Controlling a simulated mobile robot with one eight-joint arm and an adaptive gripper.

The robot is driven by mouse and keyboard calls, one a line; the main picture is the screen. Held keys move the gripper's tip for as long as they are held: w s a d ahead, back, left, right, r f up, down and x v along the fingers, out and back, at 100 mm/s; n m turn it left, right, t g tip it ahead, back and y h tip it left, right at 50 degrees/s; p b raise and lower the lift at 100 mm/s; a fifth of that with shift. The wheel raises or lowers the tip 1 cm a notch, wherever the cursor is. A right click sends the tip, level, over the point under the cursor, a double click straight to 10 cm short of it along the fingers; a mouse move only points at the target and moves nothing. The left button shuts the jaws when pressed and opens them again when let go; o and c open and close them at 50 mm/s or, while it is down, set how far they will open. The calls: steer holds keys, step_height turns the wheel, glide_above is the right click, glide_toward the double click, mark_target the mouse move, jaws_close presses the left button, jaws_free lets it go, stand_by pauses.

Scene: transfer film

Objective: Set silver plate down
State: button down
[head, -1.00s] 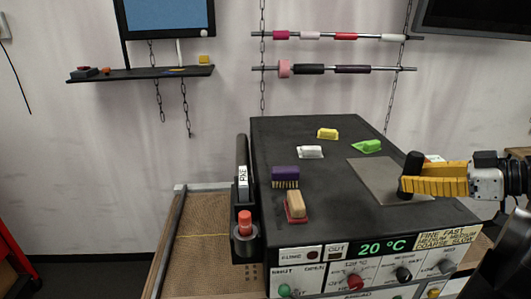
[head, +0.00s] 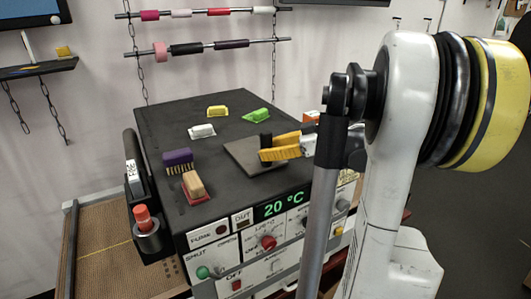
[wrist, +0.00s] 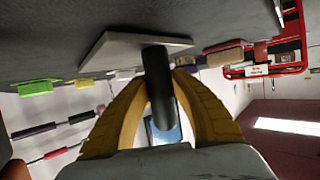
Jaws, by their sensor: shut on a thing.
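The silver plate (head: 238,152) is a flat grey square with an upright black handle (head: 265,141). It is at the right part of the black top of the machine (head: 150,115), level with that top. My gripper (head: 264,155), with yellow fingers, is shut on the black handle. In the wrist view the fingers (wrist: 160,85) close around the handle from both sides, and the plate (wrist: 120,50) shows beyond it near the dark top. I cannot tell whether the plate's underside touches the top.
A yellow brush (head: 217,111), green brush (head: 257,115), white brush (head: 201,131), purple brush (head: 178,161) and red-based brush (head: 194,186) stand on the top, left of and behind the plate. A red-capped bottle (head: 143,217) sits in a side holder. My arm blocks the right side.

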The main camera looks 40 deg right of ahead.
steer(key=shift+f, duration=0.15)
steer(key=c, duration=1.2)
jaws_free()
steer(key=v, duration=1.2)
steer(key=shift+p, duration=0.4)
